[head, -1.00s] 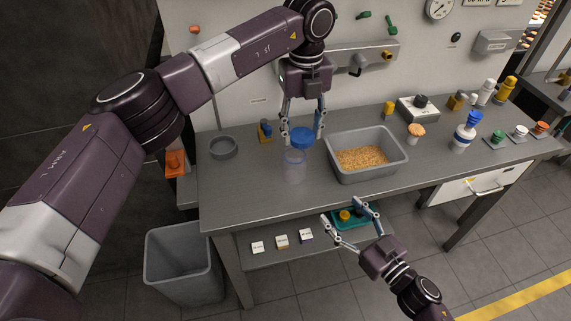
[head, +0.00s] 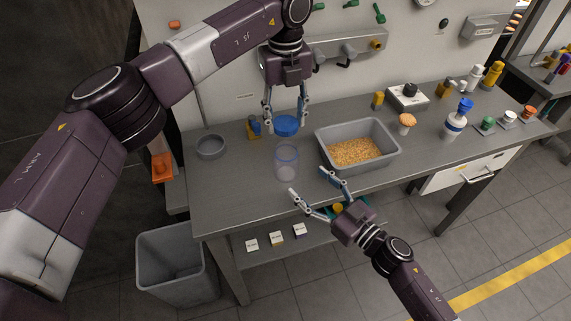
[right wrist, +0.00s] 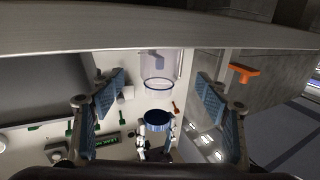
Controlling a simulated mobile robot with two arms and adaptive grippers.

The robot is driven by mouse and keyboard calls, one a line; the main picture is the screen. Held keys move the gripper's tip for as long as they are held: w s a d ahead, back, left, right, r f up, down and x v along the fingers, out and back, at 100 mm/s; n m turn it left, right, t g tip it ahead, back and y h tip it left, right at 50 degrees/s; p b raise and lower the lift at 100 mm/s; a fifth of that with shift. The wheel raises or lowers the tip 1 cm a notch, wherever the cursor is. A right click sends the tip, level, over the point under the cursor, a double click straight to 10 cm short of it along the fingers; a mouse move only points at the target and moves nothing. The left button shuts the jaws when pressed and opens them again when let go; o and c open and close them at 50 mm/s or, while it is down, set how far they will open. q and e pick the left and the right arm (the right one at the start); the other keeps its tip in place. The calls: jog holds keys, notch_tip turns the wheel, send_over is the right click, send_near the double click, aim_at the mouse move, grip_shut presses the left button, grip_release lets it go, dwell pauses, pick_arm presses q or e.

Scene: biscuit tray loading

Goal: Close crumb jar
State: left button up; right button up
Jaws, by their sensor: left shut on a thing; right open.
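The clear jar (head: 286,168) stands upright and open on the grey table; it also shows in the right wrist view (right wrist: 160,66). My left gripper (head: 287,119) is shut on the blue lid (head: 286,127) and holds it above the jar, with a visible gap between lid and rim. The lid also shows in the right wrist view (right wrist: 157,125). My right gripper (head: 308,182) is open and empty at the table's front edge, in front of the jar and a little to its right. In its wrist view the jar appears between its fingers, apart from them.
A grey tray of crumbs (head: 391,160) stands close to the right of the jar. A round grey dish (head: 210,147) and a yellow-and-blue item (head: 254,128) stand to the left. A bin (head: 170,240) stands below.

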pick_arm(q)
jog(key=shift+s+d, duration=0.1)
pick_arm(e)
jog(key=x, duration=0.8)
jog(key=shift+w+a, duration=0.1)
jog(key=shift+w, duration=0.05)
jog(key=shift+c, duration=0.3)
jog(key=c, duration=1.7)
pick_arm(q)
send_over(287, 142)
jog(key=s, duration=0.2)
jog(key=shift+s+f, duration=0.15)
jog(key=shift+f, duration=2.3)
pick_arm(e)
jog(key=shift+c, duration=0.2)
pick_arm(q)
jog(key=shift+f, duration=0.9)
jog(key=shift+f, duration=0.55)
pick_arm(e)
grip_shut()
